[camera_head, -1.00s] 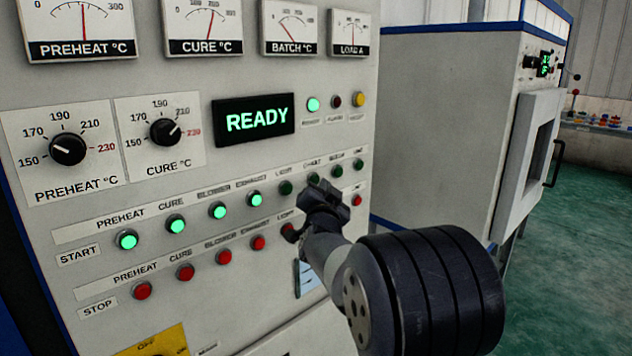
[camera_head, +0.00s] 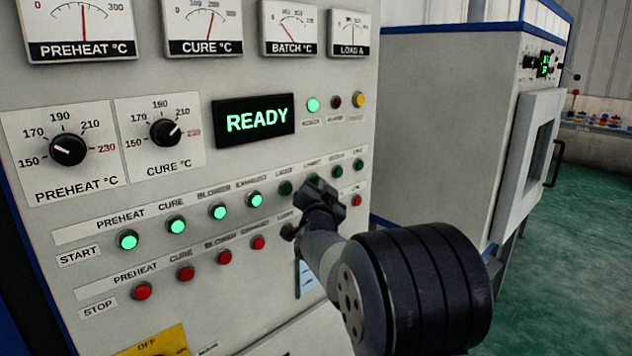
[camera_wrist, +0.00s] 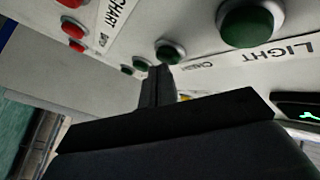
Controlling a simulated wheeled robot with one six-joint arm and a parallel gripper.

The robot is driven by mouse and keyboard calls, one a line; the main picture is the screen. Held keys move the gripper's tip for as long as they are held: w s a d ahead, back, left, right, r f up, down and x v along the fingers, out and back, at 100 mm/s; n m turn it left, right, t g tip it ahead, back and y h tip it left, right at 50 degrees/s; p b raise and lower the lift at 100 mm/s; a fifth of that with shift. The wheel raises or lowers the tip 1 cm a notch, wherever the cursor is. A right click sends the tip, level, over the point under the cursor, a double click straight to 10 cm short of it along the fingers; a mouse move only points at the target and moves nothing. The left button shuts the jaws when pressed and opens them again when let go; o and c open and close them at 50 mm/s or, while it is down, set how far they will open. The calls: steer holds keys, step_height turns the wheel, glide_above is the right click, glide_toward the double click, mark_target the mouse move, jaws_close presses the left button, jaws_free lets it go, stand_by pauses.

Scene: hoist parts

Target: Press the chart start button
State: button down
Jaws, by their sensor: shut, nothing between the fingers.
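The chart start button (camera_wrist: 170,51) is an unlit dark green button in the upper row of the panel, with its label beside it in the wrist view. In the head view the front of my gripper (camera_head: 319,189) covers most of it. My gripper is shut and empty. Its fingertips also show in the wrist view (camera_wrist: 159,72), just below the chart button in the picture. I cannot tell whether they touch it. The unlit light start button (camera_head: 285,188) is just left of my gripper and shows large in the wrist view (camera_wrist: 250,22).
Lit green start buttons (camera_head: 219,211) run to the left, with red stop buttons (camera_head: 225,257) below. Dark green buttons (camera_head: 336,171) lie to the right. A display (camera_head: 254,120) reads READY. A white cabinet (camera_head: 440,120) stands beyond the panel at right.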

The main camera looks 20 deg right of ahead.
steer(key=shift+w+a, duration=0.1)
steer(key=shift+w, duration=0.15)
stand_by(0.6)
steer(key=shift+s+d+b, duration=0.3)
steer(key=shift+s+b, duration=0.3)
steer(key=shift+s, duration=0.2)
steer(key=s+b, duration=0.1)
steer(key=s+d+b, duration=0.1)
steer(key=s, duration=0.1)
steer(key=s+b, duration=0.1)
steer(key=shift+s+d+b, duration=0.3)
steer(key=shift+s+d, duration=0.05)
